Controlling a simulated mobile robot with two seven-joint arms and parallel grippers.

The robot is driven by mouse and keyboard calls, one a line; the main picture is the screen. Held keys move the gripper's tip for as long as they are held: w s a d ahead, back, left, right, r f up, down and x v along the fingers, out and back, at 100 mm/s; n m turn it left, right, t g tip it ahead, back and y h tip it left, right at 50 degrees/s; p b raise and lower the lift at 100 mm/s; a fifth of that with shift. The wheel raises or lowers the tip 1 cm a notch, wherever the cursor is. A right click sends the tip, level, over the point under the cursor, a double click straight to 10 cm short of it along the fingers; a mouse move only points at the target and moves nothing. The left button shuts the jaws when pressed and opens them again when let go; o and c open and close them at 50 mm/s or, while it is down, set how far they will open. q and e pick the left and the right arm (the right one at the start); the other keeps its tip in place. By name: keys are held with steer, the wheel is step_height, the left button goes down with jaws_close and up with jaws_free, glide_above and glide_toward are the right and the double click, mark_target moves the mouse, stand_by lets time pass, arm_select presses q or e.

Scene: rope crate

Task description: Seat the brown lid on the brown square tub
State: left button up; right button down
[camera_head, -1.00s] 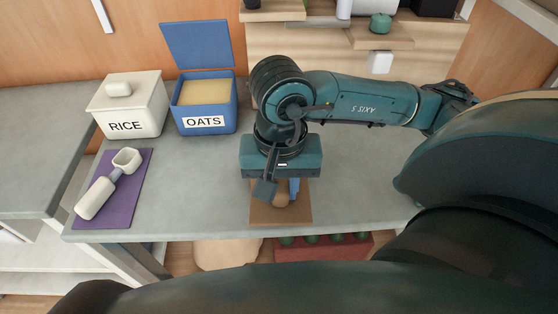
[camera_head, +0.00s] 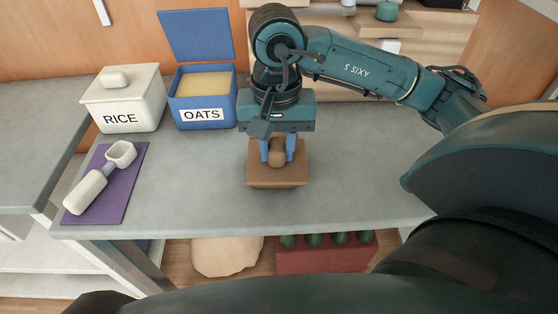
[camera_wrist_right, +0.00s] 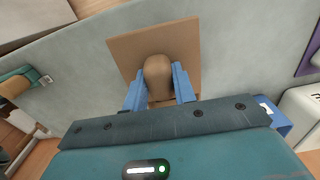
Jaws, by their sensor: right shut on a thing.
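The brown lid (camera_head: 258,172) is a flat square with a rounded knob (camera_head: 277,157). My right gripper (camera_head: 278,150) points down, with its blue fingers shut on the knob from both sides. The wrist view also shows the lid (camera_wrist_right: 125,50) with the knob (camera_wrist_right: 158,75) between the fingers (camera_wrist_right: 158,88). A thin, darker brown band shows under the lid's front edge. I cannot tell whether it is the lid's rim or the square tub. No tub shows clearly apart from the lid. My left gripper is not in view.
A white RICE crock (camera_head: 140,108) and an open blue OATS box (camera_head: 203,122) stand at the back left of the grey counter (camera_head: 200,190). A white scoop (camera_head: 88,190) lies on a purple mat (camera_head: 113,205). The counter right of the lid is clear.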

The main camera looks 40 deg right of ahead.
steer(key=shift+w+d+f+b, duration=0.1)
steer(key=shift+w+d+b, duration=0.3)
steer(key=shift+w, duration=0.45)
steer(key=shift+w+d+b, duration=0.25)
steer(key=shift+w+d, duration=0.15)
steer(key=shift+w, duration=0.3)
steer(key=shift+w+d+b, duration=0.25)
steer(key=shift+w+d, duration=0.1)
steer(key=shift+w, duration=0.35)
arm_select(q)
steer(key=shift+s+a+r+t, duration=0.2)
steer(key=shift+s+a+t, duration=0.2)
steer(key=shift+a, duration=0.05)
arm_select(e)
steer(key=shift+w+d, duration=0.1)
steer(key=shift+w, duration=0.1)
arm_select(q)
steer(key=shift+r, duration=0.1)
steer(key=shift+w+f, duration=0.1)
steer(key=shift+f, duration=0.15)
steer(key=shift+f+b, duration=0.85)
steer(key=shift+b, duration=0.25)
arm_select(e)
steer(key=shift+f, duration=0.75)
steer(key=c, duration=1.1)
jaws_free()
